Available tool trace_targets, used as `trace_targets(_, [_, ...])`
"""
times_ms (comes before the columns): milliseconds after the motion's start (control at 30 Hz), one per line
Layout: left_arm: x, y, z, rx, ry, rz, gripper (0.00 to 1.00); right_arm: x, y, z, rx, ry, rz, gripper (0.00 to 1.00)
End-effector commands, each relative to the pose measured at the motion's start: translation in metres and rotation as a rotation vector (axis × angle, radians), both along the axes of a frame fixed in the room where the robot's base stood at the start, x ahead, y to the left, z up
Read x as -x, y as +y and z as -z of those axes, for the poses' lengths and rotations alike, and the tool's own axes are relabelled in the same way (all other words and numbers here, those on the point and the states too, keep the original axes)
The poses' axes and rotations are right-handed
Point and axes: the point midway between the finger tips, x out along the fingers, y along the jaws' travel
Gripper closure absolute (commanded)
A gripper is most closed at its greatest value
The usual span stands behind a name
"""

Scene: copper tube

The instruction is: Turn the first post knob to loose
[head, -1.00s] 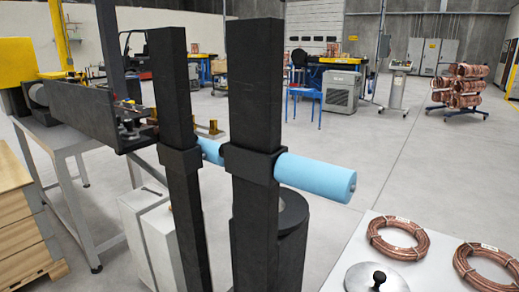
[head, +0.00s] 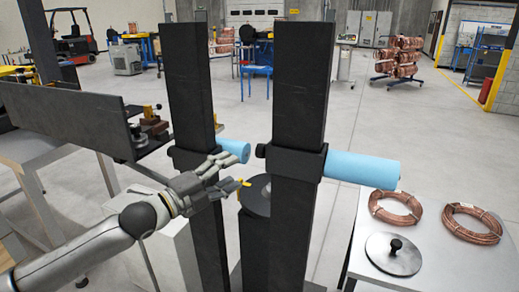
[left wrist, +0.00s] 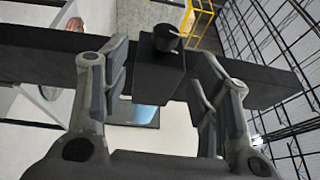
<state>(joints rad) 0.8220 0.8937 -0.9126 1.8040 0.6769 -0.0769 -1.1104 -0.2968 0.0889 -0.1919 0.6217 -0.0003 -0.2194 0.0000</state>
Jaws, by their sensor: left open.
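Two black upright posts stand in front of me, a left post (head: 191,90) and a right post (head: 302,90). Each has a black collar with a light blue roller (head: 361,177) to its right. A small black knob (head: 261,150) sticks out on the left side of the right post's collar (head: 296,162). My left gripper (head: 238,172) is in front of the left post, pointing right toward that knob, fingers apart and empty. In the left wrist view, a black knob (left wrist: 166,37) on a collar (left wrist: 158,70) shows ahead between the spread fingers. My right gripper is out of view.
A grey table (head: 440,268) at right holds two copper coils (head: 395,207) and a round lid with a black knob (head: 394,254). A black drum (head: 257,194) stands behind the posts. A bench with a dark beam (head: 65,115) is at left.

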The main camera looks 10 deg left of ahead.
Motion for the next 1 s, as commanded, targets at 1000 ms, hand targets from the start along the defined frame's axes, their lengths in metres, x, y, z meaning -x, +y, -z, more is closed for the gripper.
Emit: trace_targets(1000, [-0.078, -0.073, -0.015, -0.013, -0.018, 0.011, 0.44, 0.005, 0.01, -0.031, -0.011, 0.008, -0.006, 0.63])
